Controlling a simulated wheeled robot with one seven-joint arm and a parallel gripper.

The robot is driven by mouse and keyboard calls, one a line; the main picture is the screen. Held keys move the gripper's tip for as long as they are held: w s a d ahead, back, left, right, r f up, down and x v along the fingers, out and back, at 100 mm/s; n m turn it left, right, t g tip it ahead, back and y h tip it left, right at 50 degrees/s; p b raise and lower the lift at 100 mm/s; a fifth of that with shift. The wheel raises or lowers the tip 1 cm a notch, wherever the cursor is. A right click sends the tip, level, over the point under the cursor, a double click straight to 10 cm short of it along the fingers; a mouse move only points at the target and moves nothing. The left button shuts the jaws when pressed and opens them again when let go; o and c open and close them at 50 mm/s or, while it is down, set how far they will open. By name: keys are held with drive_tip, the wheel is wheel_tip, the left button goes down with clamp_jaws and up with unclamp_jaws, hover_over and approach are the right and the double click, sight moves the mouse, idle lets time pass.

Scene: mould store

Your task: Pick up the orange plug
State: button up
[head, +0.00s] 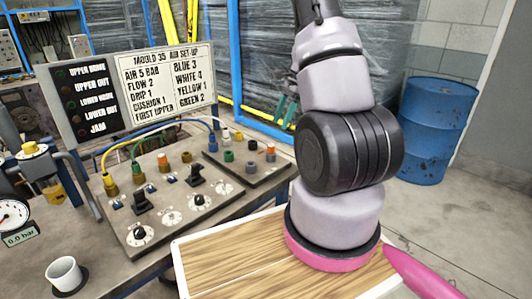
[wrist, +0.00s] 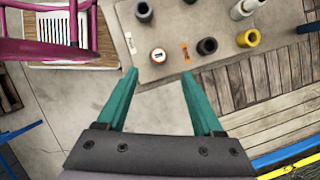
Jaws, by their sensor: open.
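The orange plug (head: 270,153) stands upright near the right edge of the grey plug plate (head: 237,172) in the head view. In the head view the fingers of my gripper (head: 283,118) show partly behind my arm, above the plug.
A panel with knobs and hoses (head: 165,205) lies left of the plate. A sign board (head: 165,80) stands behind. A white cup (head: 64,273) is front left.

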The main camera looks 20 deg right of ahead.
hover_over(272, 145)
drive_tip(key=d, duration=0.2)
wheel_tip(272, 145, down, 4)
drive_tip(key=shift+f, duration=0.2)
drive_tip(key=shift+x, duration=2.8)
drive_tip(key=shift+d, duration=0.2)
clamp_jaws()
